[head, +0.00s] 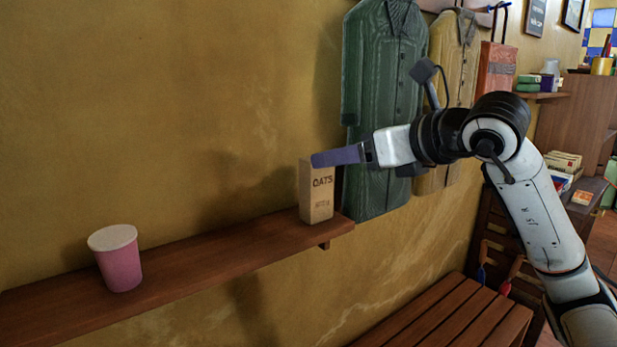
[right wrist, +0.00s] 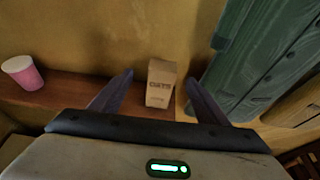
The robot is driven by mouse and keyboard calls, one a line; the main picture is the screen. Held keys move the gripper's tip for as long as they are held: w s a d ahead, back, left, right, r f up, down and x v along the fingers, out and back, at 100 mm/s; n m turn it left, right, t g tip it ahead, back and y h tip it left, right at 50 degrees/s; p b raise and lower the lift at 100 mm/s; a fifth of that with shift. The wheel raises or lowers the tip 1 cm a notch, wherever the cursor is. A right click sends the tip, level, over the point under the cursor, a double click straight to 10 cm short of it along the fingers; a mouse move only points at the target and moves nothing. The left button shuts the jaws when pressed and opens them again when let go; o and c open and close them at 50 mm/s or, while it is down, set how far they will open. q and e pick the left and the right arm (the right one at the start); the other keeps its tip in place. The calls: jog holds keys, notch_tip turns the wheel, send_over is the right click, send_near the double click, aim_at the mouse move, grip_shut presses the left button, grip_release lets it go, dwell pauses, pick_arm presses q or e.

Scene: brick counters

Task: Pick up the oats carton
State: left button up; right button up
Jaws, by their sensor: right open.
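The oats carton (head: 317,200) is a brown box standing upright near the right end of a wooden wall shelf. My right gripper (head: 335,157) is at the carton's upper part in the head view, and its finger covers part of the carton's top. In the right wrist view the carton (right wrist: 160,84) stands between the two spread fingers of the open gripper (right wrist: 157,95), with gaps on both sides. I cannot tell whether a finger touches it. My left gripper is not in view.
A pink cup with a white lid (head: 117,262) stands on the shelf (head: 210,258) to the left. A green shirt (head: 383,110) and a tan shirt (head: 450,60) hang right of the carton. A slatted bench (head: 450,318) is below. The shelf between cup and carton is clear.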

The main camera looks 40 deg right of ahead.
aim_at(316, 189)
jog(key=p+x, duration=0.1)
jog(key=x, duration=0.2)
jog(key=p+x, duration=0.1)
jog(key=x, duration=0.2)
jog(key=d+p+x, duration=0.1)
jog(key=x, duration=0.2)
jog(key=shift+r, duration=0.1)
jog(key=shift+w+f, duration=0.25)
jog(key=shift+w, duration=0.15)
jog(key=shift+a, duration=0.1)
jog(key=c, duration=1.4)
